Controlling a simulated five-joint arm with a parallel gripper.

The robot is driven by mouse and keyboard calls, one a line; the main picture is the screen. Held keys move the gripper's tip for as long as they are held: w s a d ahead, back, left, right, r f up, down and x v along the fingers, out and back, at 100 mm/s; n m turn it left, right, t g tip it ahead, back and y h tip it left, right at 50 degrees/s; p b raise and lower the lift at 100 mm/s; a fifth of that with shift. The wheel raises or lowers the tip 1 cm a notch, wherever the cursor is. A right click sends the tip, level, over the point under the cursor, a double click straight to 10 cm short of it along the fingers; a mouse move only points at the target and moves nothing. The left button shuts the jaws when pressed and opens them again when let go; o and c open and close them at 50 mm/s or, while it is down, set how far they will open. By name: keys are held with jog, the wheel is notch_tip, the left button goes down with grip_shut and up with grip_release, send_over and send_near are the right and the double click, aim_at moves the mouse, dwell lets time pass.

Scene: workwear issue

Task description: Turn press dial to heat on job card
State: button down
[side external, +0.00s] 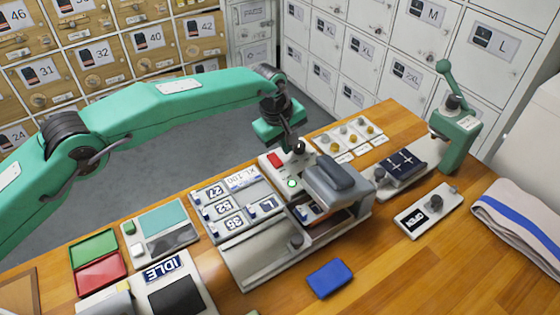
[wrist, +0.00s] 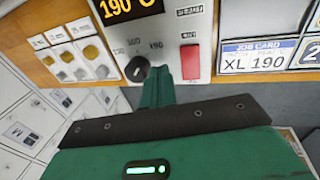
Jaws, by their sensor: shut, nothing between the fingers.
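The press dial (wrist: 138,70) is a small black knob on the light panel, with temperature marks around it; its exact pointing is too small to read surely. The orange display (wrist: 125,8) above it reads 190 °C. The job card (wrist: 252,56) reads XL 190 and also lies on the board in the side view (side external: 243,178). My gripper (wrist: 158,92) is shut and empty, its tip close to the dial's lower right; contact cannot be told. In the side view my gripper (side external: 289,150) is over the back end of the heat press (side external: 338,182).
A red breaker switch (wrist: 190,62) sits right beside the dial. Sample cards with coloured discs (side external: 345,136) lie behind the press. A green lever press (side external: 458,125) stands at right, near a white control box (side external: 428,208). A blue pad (side external: 330,278) lies in front.

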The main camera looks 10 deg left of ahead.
jog(key=w+v, duration=0.1)
jog(key=v, duration=0.5)
jog(key=shift+d, duration=0.4)
jog(key=shift+w+r, duration=0.1)
jog(key=shift+r, duration=0.15)
jog(key=s+a+r+m+t, duration=0.1)
jog(key=a+r+m, duration=0.1)
jog(key=a+r, duration=1)
jog(key=s+a+r+m, duration=0.1)
jog(key=s+a+r, duration=0.35)
jog(key=a, duration=0.25)
jog(key=s+a+r+m, duration=0.1)
jog(key=s+a+r, duration=0.35)
jog(key=a, duration=0.25)
jog(key=s+a+m+t, duration=0.2)
jog(key=s+a+m, duration=0.1)
jog(key=s+a, duration=0.8)
jog(key=s+a+f+m, duration=0.1)
jog(key=s+f, duration=0.2)
jog(key=s, duration=0.4)
jog(key=s+a+f+m+y, duration=0.1)
jog(key=s+f, duration=0.3)
jog(key=s, duration=0.4)
jog(key=shift+a+f+y, duration=0.15)
jog(key=shift+a+y, duration=0.15)
jog(key=shift+a, duration=0.35)
